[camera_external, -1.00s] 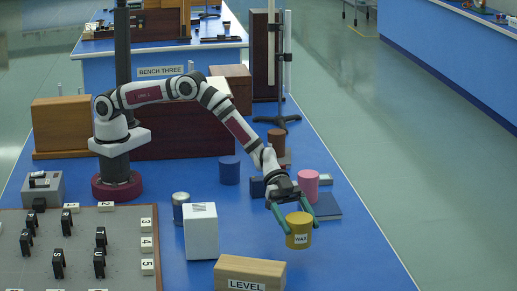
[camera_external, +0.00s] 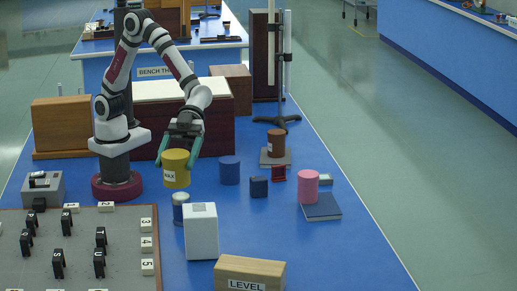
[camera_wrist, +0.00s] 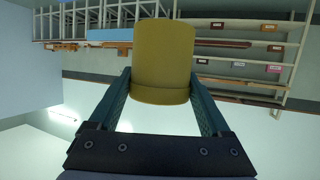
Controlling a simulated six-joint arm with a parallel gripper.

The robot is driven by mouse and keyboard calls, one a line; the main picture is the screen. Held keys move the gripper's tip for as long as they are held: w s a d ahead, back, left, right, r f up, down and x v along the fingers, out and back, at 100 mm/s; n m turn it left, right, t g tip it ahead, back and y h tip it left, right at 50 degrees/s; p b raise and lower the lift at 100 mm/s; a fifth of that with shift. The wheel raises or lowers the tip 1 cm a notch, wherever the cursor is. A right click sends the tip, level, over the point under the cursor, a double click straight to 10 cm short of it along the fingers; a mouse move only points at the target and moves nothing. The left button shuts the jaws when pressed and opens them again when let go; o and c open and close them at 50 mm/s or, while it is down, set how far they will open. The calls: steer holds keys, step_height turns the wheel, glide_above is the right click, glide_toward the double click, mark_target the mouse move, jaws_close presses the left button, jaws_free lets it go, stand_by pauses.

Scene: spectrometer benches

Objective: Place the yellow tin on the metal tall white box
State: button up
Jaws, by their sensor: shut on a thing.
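My gripper (camera_external: 177,161) is shut on the yellow tin (camera_external: 176,172), labelled WAX, and holds it upright behind the white box. The tin also shows between my fingers in the wrist view (camera_wrist: 163,62). The tall white box (camera_external: 201,234) stands upright on the blue bench, nearer the camera than the tin, with a grey patch on its top. The top looks clear.
A grey-topped blue tin (camera_external: 181,207) stands just left of the white box. A blue cylinder (camera_external: 230,170) is to the right of the yellow tin. A wooden LEVEL block (camera_external: 249,272) lies in front. A pegboard (camera_external: 75,270) fills the front left.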

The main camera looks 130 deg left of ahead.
steer(key=s+d+r+m+g+h, duration=0.1)
steer(key=s+r+m+g, duration=0.1)
steer(key=s, duration=0.5)
glide_above(200, 209)
steer(key=shift+g, duration=0.3)
steer(key=shift+f, duration=5.7)
steer(key=o, duration=1.3)
steer(key=shift+f, duration=0.15)
